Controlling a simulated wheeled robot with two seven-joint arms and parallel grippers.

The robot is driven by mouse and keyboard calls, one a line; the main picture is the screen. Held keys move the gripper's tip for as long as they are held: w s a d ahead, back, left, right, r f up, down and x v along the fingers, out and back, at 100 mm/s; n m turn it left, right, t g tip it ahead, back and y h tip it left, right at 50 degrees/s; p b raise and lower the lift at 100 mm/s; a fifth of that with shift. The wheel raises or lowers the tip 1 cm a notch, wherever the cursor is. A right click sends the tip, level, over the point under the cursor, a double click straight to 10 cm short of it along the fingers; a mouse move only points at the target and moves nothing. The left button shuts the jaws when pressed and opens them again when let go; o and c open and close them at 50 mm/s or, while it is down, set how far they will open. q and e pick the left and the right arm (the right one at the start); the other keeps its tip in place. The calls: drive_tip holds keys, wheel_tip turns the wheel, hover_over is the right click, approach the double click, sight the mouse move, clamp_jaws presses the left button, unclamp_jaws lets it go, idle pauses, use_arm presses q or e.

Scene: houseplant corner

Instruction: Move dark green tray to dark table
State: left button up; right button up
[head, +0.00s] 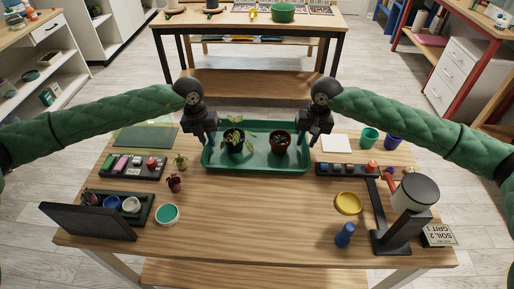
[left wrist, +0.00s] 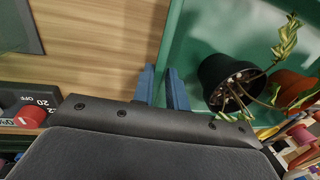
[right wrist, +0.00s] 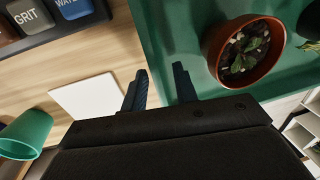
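The dark green tray (head: 215,165) lies flat on the near wooden table (head: 270,215), holding a leafy plant in a black pot (head: 237,146) and a small plant in a brown pot (head: 280,149). My left gripper (head: 205,140) is at the tray's left edge; in the left wrist view its fingers (left wrist: 162,88) close on the tray's rim, with little gap. My right gripper (head: 313,142) is at the right edge; in the right wrist view its fingers (right wrist: 160,88) stand apart on either side of the rim. A table with black legs (head: 180,22) stands beyond.
A green mat (head: 145,136) and a black holder (head: 132,167) lie left of the tray. A white square (head: 336,143), a green cup (head: 370,137) and a labelled rack (head: 347,170) are to the right. The far table carries a green bowl (head: 283,13). Floor shows between the tables.

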drive_tip(key=shift+a+f, duration=0.15)
drive_tip(key=shift+f, duration=0.6)
clamp_jaws()
